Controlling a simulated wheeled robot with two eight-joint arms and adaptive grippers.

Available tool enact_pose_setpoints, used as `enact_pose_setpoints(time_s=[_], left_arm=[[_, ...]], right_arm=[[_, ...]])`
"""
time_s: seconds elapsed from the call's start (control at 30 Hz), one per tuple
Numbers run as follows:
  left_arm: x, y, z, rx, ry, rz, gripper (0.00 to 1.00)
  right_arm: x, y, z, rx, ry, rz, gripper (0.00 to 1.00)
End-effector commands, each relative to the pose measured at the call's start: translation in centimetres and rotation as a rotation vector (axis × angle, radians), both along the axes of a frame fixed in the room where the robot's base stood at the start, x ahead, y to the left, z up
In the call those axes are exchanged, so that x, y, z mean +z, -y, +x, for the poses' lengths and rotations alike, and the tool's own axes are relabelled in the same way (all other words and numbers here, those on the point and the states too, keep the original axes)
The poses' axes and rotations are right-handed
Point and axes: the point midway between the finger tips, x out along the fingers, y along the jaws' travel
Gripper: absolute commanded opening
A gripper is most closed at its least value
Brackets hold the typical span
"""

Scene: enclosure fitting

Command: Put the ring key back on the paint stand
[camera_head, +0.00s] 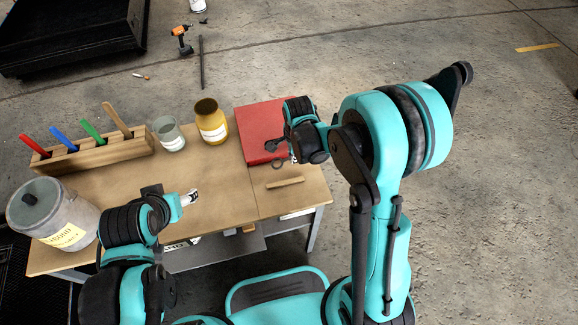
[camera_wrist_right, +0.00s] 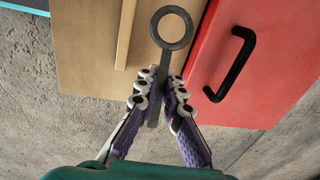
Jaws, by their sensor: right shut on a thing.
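The ring key (camera_wrist_right: 172,27) is a grey ring on a flat shank. In the right wrist view my right gripper (camera_wrist_right: 160,88) is shut on the shank, with the ring sticking out beyond the fingertips. In the head view the ring key (camera_head: 278,163) is small and dark beside my right gripper (camera_head: 271,147), over the table's right part by the red box. My left gripper (camera_head: 189,198) is over the table's front left; its finger opening is unclear. A wooden stand (camera_head: 95,153) with red, blue, green and plain wooden handles is at the back left. I cannot tell whether it is the paint stand.
The red box (camera_head: 252,119) with a black handle (camera_wrist_right: 230,68) lies at the table's right. A wooden bar (camera_head: 285,183) lies in front of it. A yellow pot (camera_head: 211,125), grey cup (camera_head: 169,136) and large lidded pot (camera_head: 48,205) stand on the table (camera_head: 225,185). Its middle is clear.

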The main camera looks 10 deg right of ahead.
Motion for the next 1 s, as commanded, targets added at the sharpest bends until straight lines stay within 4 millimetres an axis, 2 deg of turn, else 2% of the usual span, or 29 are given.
enact_pose_setpoints(time_s=[0.1, 0.27, 0.5, 0.87, 0.93, 1.0], left_arm=[[-0.6, 0.0, 0.0, 0.000, 0.000, 0.000, 0.60], [-1.0, 0.0, 0.0, 0.000, 0.000, 0.000, 0.60], [-3.0, 0.0, 0.0, 0.000, 0.000, 0.000, 0.60], [-3.2, 0.0, 0.0, 0.000, 0.000, 0.000, 0.60], [-3.1, 0.0, 0.0, 0.000, 0.000, 0.000, 0.60], [-3.1, 0.0, 0.0, 0.000, 0.000, 0.000, 0.60]], right_arm=[[-0.9, -0.9, 1.1, 0.001, 0.000, 0.000, 0.00], [-1.7, -1.1, 1.4, 0.000, 0.000, 0.000, 0.00], [-5.1, -1.1, 1.4, 0.000, 0.001, 0.000, 0.00], [-5.4, -1.1, 1.3, 0.000, 0.001, 0.000, 0.00], [-5.3, -1.1, 1.3, 0.000, 0.001, 0.000, 0.16], [-5.3, -1.1, 1.3, 0.000, 0.001, 0.000, 0.16]])
